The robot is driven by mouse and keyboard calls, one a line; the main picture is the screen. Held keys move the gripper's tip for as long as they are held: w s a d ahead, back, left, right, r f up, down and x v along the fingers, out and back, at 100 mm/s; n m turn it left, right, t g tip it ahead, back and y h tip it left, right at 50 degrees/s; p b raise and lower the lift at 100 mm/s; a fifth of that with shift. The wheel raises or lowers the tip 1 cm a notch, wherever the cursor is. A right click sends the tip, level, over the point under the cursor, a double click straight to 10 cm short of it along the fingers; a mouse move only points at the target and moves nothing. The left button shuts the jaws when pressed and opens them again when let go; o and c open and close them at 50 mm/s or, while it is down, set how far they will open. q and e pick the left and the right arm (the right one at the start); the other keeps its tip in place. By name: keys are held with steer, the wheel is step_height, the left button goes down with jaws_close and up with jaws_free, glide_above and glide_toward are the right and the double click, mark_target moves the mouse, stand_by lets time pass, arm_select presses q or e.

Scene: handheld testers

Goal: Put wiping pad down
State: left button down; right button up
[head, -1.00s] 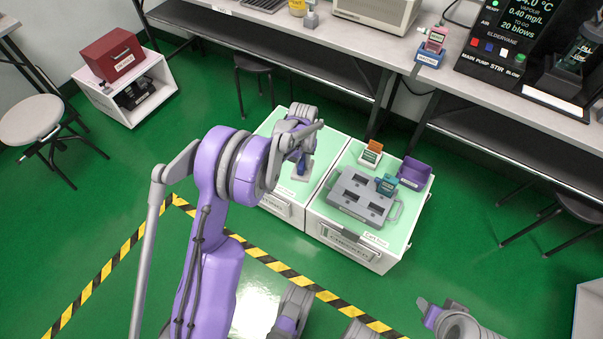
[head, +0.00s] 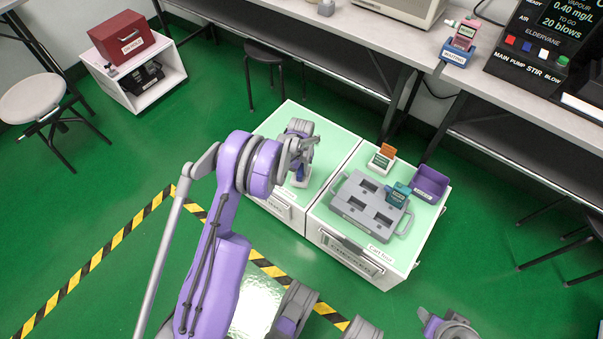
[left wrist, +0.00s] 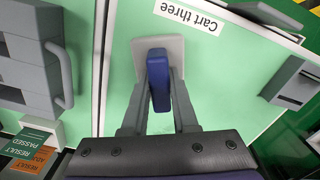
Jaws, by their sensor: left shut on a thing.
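The wiping pad has a blue grip (left wrist: 157,80) and a pale grey base (left wrist: 173,48) in the left wrist view. My left gripper (head: 300,160) is shut on the blue grip, and the fingers stand either side of it. The pad (head: 301,179) shows partly below the gripper in the head view, over the pale green top of the left cart (head: 268,128). That cart reads "Cart three" in the left wrist view. I cannot tell whether the base touches the top. My right gripper (head: 430,319) is at the bottom right of the head view, its jaws unclear.
A bench (head: 390,42) runs behind.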

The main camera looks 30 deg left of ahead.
arm_select(q)
steer(key=shift+f, duration=0.95)
steer(key=shift+f+b, duration=0.25)
steer(key=shift+b, duration=0.1)
steer(key=c, duration=0.7)
jaws_free()
steer(key=shift+r, duration=0.1)
